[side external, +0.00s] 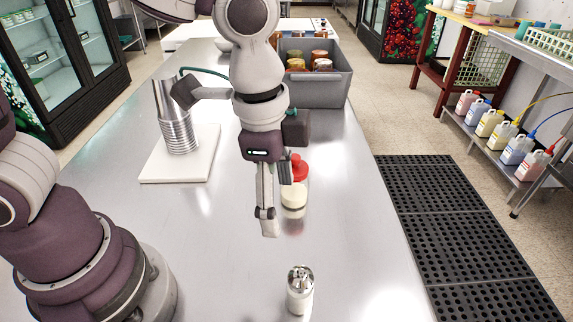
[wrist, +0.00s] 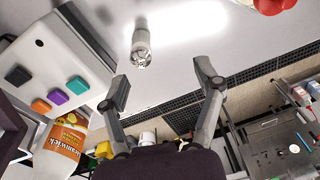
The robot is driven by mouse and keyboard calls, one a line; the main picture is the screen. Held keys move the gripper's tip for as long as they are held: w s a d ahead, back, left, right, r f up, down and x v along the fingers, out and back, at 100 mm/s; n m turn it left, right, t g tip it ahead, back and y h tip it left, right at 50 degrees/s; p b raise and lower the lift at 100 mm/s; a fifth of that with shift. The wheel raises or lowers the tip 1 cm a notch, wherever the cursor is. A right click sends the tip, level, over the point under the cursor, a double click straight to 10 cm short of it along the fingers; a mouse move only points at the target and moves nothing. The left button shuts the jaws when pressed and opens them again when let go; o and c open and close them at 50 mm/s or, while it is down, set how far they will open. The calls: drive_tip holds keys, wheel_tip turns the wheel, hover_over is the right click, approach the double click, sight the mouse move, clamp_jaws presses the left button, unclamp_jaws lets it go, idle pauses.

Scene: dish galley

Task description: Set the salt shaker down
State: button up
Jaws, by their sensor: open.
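The salt shaker (side external: 300,292), a small pale cylinder with a shiny metal top, stands upright on the steel table (side external: 225,235) near the bottom of the side view. It also shows in the wrist view (wrist: 142,42), beyond my fingertips and apart from them. My gripper (side external: 269,226) hangs above the table, farther back than the shaker in the side view. In the wrist view my gripper (wrist: 163,83) has its two fingers spread wide with nothing between them.
A red-capped container (side external: 299,168) and a cream-lidded jar (side external: 293,197) stand close behind my gripper. A stack of metal cups (side external: 178,135) sits on a white board (side external: 150,172) to the left. A grey bin (side external: 330,90) stands at the back. Table around the shaker is clear.

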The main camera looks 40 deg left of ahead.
drive_tip(key=a+r+n+t, duration=0.2)
drive_tip(key=a+r+n, duration=0.2)
drive_tip(key=a+n, duration=0.2)
drive_tip(key=shift+s+a+t, duration=0.3)
drive_tip(key=shift+s+a, duration=0.1)
drive_tip(key=shift+a, duration=0.7)
drive_tip(key=s+a+n, duration=0.1)
drive_tip(key=n, duration=0.1)
drive_tip(key=s+a+n+t, duration=0.1)
drive_tip(key=a, duration=0.1)
drive_tip(key=a+r+n+t, duration=0.1)
drive_tip(key=a+n, duration=0.1)
drive_tip(key=shift+s+a+n+y, duration=0.1)
drive_tip(key=shift+s+n+y, duration=0.2)
drive_tip(key=shift+s, duration=0.1)
